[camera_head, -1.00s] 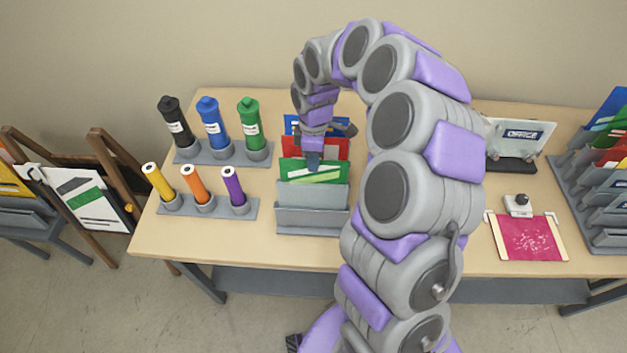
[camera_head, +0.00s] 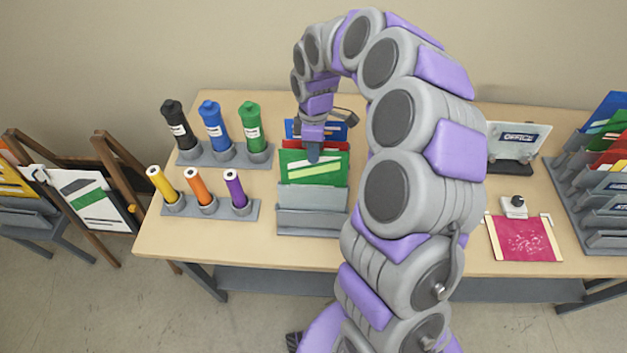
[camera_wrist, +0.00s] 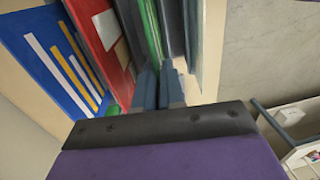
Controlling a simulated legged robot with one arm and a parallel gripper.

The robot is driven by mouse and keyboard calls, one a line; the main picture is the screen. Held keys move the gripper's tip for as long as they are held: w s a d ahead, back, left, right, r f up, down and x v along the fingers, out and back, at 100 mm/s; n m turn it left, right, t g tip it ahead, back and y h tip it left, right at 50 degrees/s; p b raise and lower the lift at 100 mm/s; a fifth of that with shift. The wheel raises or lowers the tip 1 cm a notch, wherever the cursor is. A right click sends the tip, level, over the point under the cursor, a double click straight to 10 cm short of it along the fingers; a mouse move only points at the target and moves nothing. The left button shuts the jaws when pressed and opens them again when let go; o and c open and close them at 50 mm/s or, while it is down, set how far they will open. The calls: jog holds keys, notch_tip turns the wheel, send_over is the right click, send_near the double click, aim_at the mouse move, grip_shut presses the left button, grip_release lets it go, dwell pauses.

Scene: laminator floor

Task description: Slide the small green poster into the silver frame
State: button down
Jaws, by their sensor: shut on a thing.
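The small green poster (camera_head: 330,166) with pale stripes stands upright in the grey slotted rack (camera_head: 312,220), its lower part hidden by the rack's front walls. My gripper (camera_head: 313,157) is at its top edge and shut on it. In the wrist view my gripper's fingers (camera_wrist: 158,88) close on the thin green poster (camera_wrist: 150,32), seen edge-on. I cannot clearly make out a silver frame. A pale upright panel marked OFFICE (camera_head: 520,136) stands on a dark base at the back right and may be it.
Blue (camera_wrist: 40,60) and red (camera_wrist: 100,35) posters stand beside the green one. Bottles (camera_head: 213,128) and coloured tubes (camera_head: 235,188) are to the left. A magenta sheet (camera_head: 525,238) lies at the right front; another rack (camera_head: 590,195) is at the far right. My arm hides the table's middle.

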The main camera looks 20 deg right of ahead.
notch_tip(320, 180, up, 6)
jog(key=p, duration=0.3)
jog(key=shift+w+r, duration=0.2)
jog(key=shift+w, duration=0.1)
